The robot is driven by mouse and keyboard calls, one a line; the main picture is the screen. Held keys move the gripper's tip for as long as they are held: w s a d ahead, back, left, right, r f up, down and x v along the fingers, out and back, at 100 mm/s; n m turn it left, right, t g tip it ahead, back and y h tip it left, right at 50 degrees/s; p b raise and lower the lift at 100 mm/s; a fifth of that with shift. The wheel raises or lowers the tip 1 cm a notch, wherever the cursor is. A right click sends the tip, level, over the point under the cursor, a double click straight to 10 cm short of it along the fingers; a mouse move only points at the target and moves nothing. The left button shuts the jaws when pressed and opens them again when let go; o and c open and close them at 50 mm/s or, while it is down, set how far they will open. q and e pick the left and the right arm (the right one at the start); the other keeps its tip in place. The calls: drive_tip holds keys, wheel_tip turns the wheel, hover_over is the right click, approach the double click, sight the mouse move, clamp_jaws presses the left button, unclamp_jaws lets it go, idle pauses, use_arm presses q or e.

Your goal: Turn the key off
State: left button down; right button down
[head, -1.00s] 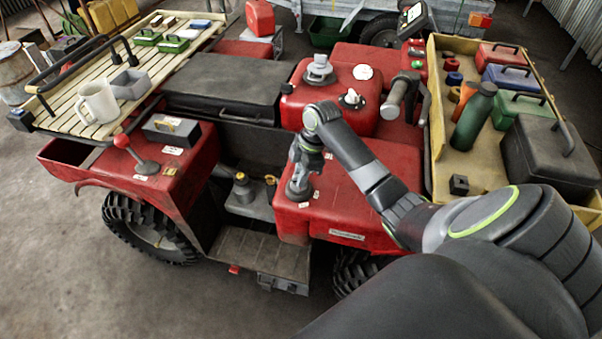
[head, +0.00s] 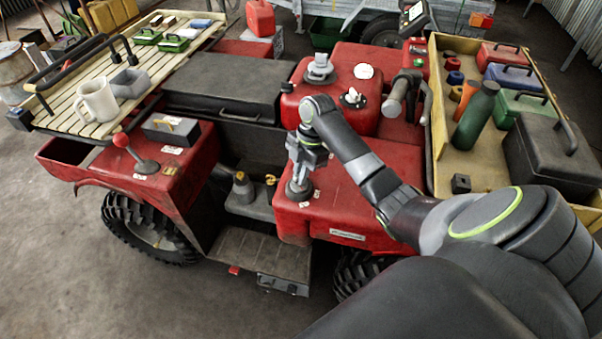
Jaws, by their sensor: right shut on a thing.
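The key switch (head: 299,194) is a round grey fitting on the red front side panel of the quad (head: 345,208). Small white labels sit around it. My right gripper (head: 300,183) points down onto this switch and is shut on the key there. The fingers and wrist hide most of the key, so its angle cannot be read. My left gripper is not in view.
Close by stand a red tank with a grey cap (head: 319,69) and a handlebar grip (head: 396,95). At right a wooden tray (head: 436,120) holds a green bottle (head: 475,116) and toolboxes. At left a slatted rack (head: 75,100) carries a white mug (head: 98,99).

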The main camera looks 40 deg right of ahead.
drive_tip(key=shift+s+f, duration=0.1)
drive_tip(key=n+b, duration=0.1)
drive_tip(key=n, duration=0.1)
drive_tip(key=shift+f+n+g, duration=0.1)
drive_tip(key=shift+n+g, duration=0.3)
drive_tip(key=shift+n+b, duration=0.35)
drive_tip(key=shift+n, duration=0.55)
drive_tip(key=shift+n+g, duration=0.3)
drive_tip(key=shift+r+n+p, duration=0.2)
drive_tip(key=shift+n+p, duration=0.3)
drive_tip(key=shift+n, duration=0.1)
drive_tip(key=shift+f+n+h, duration=0.1)
drive_tip(key=shift+n+h, duration=0.2)
drive_tip(key=shift+n, duration=0.1)
